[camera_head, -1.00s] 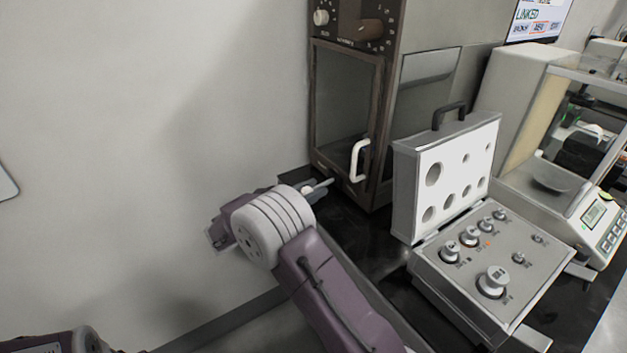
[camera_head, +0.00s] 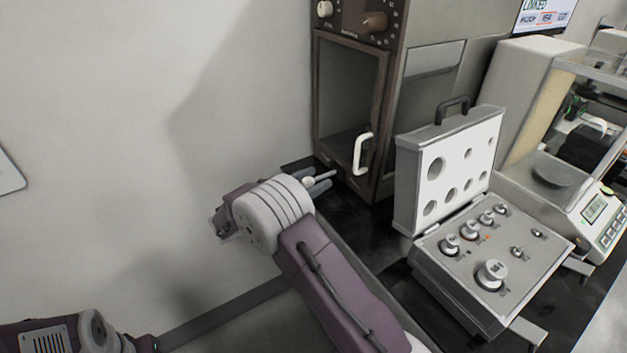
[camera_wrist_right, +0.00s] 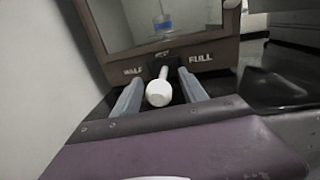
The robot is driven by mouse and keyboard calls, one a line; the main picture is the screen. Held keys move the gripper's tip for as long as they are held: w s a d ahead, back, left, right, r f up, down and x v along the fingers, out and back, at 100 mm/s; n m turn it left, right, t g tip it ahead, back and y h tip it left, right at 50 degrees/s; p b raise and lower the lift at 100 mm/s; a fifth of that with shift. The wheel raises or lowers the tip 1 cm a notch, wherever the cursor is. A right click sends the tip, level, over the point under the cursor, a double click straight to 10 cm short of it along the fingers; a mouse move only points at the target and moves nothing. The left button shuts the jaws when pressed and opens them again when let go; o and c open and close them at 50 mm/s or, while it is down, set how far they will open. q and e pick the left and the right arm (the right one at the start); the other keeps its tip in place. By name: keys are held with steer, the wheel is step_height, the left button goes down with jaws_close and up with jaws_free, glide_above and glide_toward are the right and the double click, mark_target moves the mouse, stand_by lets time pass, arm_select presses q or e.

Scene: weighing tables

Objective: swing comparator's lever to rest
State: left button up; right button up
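The comparator (camera_head: 345,100) is the tall brown cabinet with a glass door and a white door handle. Its lever (camera_wrist_right: 158,92), a thin rod with a white rounded knob, sticks out low at the front. In the wrist view the rod meets the front near the middle mark, between HALF on the left and FULL on the right. The lever's knob also shows in the head view (camera_head: 309,181). My right gripper (camera_wrist_right: 160,95) is open, with one finger on each side of the knob and visible gaps. My left arm shows at lower left, its gripper out of view.
An open weight case (camera_head: 445,265) with several metal weights stands right of the comparator on the black table. A balance (camera_head: 560,180) with a glass housing is further right. The pale wall is left of my right arm.

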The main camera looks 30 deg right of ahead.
steer(key=p+v, duration=0.2)
steer(key=v, duration=0.7)
steer(key=shift+a, duration=0.15)
